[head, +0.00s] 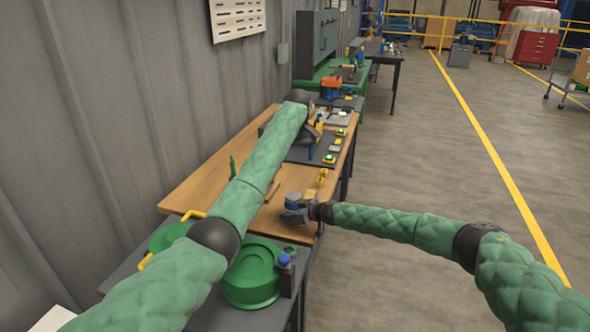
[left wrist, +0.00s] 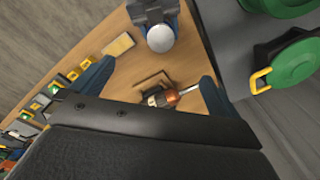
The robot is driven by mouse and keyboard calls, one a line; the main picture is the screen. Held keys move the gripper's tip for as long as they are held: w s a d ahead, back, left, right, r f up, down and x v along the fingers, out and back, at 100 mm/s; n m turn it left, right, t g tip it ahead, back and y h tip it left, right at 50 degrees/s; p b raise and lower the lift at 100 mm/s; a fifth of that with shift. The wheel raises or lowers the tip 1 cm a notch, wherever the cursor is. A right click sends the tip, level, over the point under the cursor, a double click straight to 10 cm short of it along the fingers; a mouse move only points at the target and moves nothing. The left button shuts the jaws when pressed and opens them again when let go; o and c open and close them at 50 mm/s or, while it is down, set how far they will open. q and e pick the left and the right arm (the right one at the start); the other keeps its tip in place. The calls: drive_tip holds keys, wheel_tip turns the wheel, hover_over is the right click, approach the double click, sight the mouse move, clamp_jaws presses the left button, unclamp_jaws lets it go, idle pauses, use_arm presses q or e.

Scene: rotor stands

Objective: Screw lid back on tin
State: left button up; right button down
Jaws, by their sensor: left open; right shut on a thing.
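My right gripper (head: 297,208) is shut on a small blue-grey round thing, which looks like the tin (head: 293,197), near the right edge of the wooden bench. In the left wrist view the tin (left wrist: 160,38) shows a pale, round silvery top between dark jaws. My left gripper (head: 312,143) is over the bench farther back, partly hidden by its own wrist. I cannot make out a separate lid for certain.
The wooden bench (head: 188,192) holds a yellow block (head: 322,177) and an orange-handled tool (left wrist: 182,97). Small yellow-and-green items (head: 330,158) lie farther back. Green round containers (head: 252,275) stand on a grey surface at the near end. The floor to the right is open.

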use_arm(q)
drive_tip(key=shift+r, duration=0.8)
use_arm(e)
drive_tip(key=shift+c, duration=1.6)
unclamp_jaws()
drive_tip(key=shift+v, duration=0.8)
use_arm(q)
drive_tip(key=shift+f+b, duration=0.85)
use_arm(e)
drive_tip(key=shift+v, duration=3.15)
